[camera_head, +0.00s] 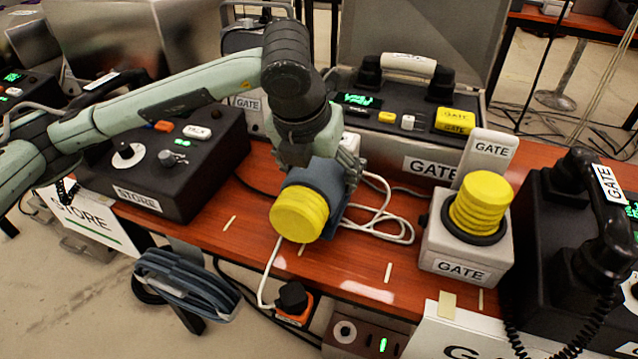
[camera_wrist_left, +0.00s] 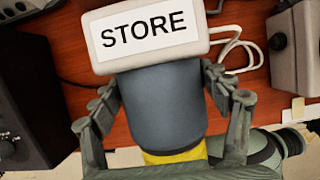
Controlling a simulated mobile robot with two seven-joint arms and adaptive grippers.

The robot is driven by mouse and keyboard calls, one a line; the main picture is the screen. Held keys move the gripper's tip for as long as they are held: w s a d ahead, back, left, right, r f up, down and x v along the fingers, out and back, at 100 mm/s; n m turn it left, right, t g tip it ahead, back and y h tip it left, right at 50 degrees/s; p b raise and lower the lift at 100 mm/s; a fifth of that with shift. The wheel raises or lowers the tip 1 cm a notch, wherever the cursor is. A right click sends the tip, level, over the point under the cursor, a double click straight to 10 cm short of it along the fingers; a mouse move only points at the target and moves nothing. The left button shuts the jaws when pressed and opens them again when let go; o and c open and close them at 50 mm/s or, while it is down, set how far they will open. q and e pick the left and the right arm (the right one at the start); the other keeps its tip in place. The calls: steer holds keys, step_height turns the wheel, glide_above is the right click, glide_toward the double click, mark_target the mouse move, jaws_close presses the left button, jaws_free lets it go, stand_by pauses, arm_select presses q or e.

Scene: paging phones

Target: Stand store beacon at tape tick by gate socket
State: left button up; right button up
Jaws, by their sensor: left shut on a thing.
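The store beacon (camera_head: 300,213) has a yellow ribbed cap and a blue-grey body. My left gripper (camera_head: 335,172) is shut on the body and holds it tilted, cap towards the head camera, over the table's front edge. In the left wrist view its white STORE plate shows above the blue-grey body (camera_wrist_left: 163,105), with a finger on each side. A grey box labelled GATE (camera_head: 458,269), which I take as the gate socket, holds a yellow-capped beacon (camera_head: 482,203). Pale tape ticks lie to its left (camera_head: 388,272) and at its front (camera_head: 481,299). My right gripper is out of view.
The wooden table (camera_head: 345,270) has a clear strip left of the GATE box. A black STORE console (camera_head: 165,165) stands left, a GATE case (camera_head: 415,140) behind, and a black GATE phone (camera_head: 590,220) right. A white cable (camera_head: 395,232) loops behind the beacon.

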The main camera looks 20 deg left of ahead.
arm_select(q)
steer(key=shift+f, duration=1.35)
steer(key=o, duration=1.9)
steer(key=shift+f, duration=0.1)
steer(key=v, duration=1.2)
steer(key=shift+s, duration=0.1)
